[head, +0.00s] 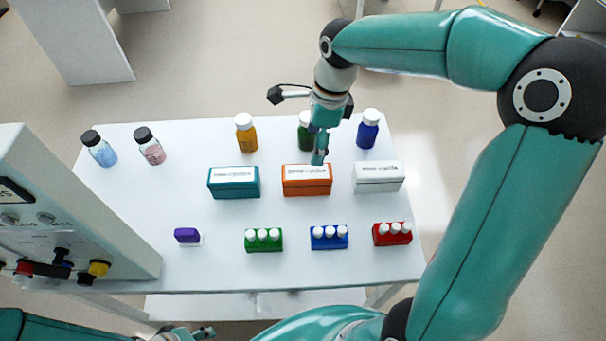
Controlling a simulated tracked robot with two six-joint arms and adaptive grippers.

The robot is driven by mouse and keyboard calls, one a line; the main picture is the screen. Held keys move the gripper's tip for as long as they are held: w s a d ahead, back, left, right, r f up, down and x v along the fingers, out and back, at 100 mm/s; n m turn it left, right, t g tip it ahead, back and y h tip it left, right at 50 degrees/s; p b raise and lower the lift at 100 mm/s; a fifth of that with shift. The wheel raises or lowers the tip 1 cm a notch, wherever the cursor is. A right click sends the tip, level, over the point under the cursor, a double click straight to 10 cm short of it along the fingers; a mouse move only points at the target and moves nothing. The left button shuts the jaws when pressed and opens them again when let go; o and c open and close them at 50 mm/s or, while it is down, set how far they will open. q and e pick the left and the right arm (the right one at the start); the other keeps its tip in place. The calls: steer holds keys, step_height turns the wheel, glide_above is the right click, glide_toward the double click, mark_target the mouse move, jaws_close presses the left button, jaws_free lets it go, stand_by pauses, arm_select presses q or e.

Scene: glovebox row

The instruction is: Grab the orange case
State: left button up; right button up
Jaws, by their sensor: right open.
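The orange case (306,187) is a box with a pale labelled top, standing on the white table in the middle row, between a teal case and a white case. My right gripper (321,148) reaches in from above, with its fingers just over or behind the back edge of the orange case. It is open and empty; I cannot tell whether it touches the case. My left gripper (204,332) shows only in small part at the bottom edge, below the table's front edge, and its jaws are not clear.
The teal case (234,183) and white case (378,178) stand close on either side. Behind are an orange bottle (246,133), a green bottle (305,133) partly hidden by my gripper, and a blue bottle (368,130). Green (263,244), blue (329,241) and red (392,238) vial racks stand in front.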

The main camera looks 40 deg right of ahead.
mark_target(308, 171)
steer(key=f, duration=0.5)
steer(key=a+f, duration=0.1)
steer(key=f, duration=0.2)
steer(key=shift+w+a, duration=0.1)
steer(key=shift+w, duration=0.2)
steer(key=shift+s+a+f+p, duration=0.15)
steer(key=shift+a+f+p, duration=0.05)
steer(key=shift+f+p, duration=0.25)
steer(key=f, duration=0.4)
steer(key=shift+a+p, duration=0.35)
steer(key=shift+p, duration=0.05)
steer(key=c, duration=1.4)
